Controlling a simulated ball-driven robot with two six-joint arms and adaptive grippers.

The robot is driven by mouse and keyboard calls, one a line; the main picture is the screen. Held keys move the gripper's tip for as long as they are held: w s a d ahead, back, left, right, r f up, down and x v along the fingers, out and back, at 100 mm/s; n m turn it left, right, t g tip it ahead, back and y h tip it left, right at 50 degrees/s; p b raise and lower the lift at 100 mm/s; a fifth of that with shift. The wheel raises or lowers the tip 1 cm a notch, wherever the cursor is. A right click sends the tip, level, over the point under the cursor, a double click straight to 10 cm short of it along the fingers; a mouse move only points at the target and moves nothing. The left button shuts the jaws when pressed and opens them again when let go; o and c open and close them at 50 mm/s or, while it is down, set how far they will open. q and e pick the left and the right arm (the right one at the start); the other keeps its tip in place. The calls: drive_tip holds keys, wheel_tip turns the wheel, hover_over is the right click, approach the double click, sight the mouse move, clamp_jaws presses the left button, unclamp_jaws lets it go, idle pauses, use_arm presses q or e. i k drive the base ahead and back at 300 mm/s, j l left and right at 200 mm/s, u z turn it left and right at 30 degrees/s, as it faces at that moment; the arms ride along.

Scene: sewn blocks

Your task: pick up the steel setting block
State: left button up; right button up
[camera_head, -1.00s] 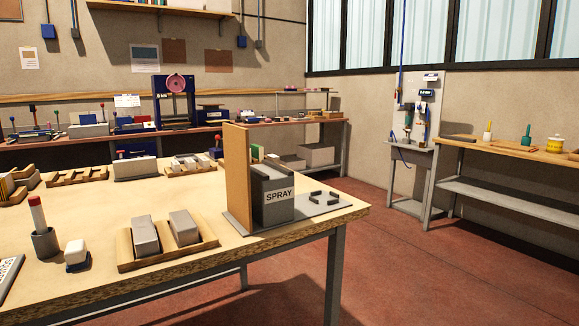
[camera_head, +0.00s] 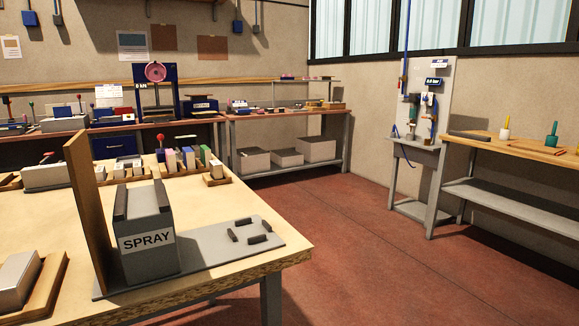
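A grey metal-looking block (camera_head: 16,280) lies in a wooden tray (camera_head: 46,290) at the lower left edge of the view, partly cut off by the frame. A dark grey bar (camera_head: 470,135) lies at the left end of the wooden bench on the right. I cannot tell which of these, if either, is the steel setting block. Neither of my grippers is in view.
The near wooden table (camera_head: 220,205) holds a grey SPRAY block (camera_head: 147,240) beside an upright brown board (camera_head: 88,215), on a grey plate (camera_head: 205,262). Several small blocks stand in a rack (camera_head: 190,160) behind. Open red floor (camera_head: 370,250) lies between this table and the right bench (camera_head: 505,155).

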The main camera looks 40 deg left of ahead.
sight(215, 166)
drive_tip(key=i+z, duration=0.15)
drive_tip(key=i, duration=0.7)
drive_tip(key=i+u, duration=0.25)
drive_tip(key=u, duration=0.15)
drive_tip(key=i+u, duration=0.2)
drive_tip(key=u, duration=0.15)
drive_tip(key=i+l+u, duration=0.2)
drive_tip(key=u, duration=0.2)
